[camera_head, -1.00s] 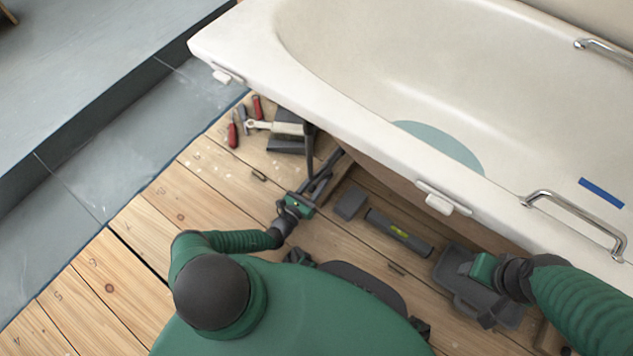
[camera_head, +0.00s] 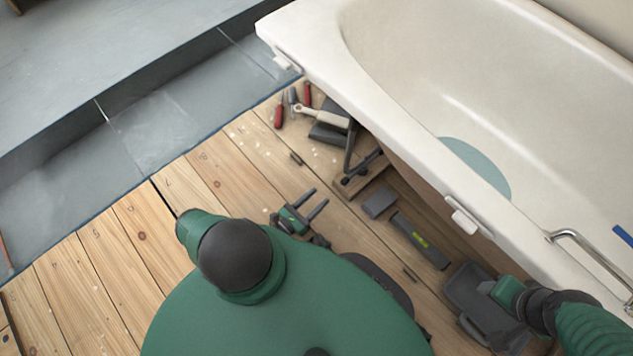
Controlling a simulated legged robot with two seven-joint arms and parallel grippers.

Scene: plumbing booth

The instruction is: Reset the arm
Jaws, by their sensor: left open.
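My left gripper (camera_head: 313,204) is in the lower middle of the head view, over the wooden floor. Its two dark fingers are apart with nothing between them. Its forearm is largely hidden behind my green body. My right arm comes in at the lower right, and its green gripper housing (camera_head: 507,291) is above a dark grey tray (camera_head: 468,287). The right gripper's fingers cannot be made out against the tray.
A white bathtub (camera_head: 431,172) with grab rails fills the right side. Beneath its edge lie a spirit level (camera_head: 420,240), a grey block (camera_head: 380,203) and a dark stand (camera_head: 362,174). Red-handled tools (camera_head: 279,116) lie farther back. The plank floor (camera_head: 130,240) at left is clear.

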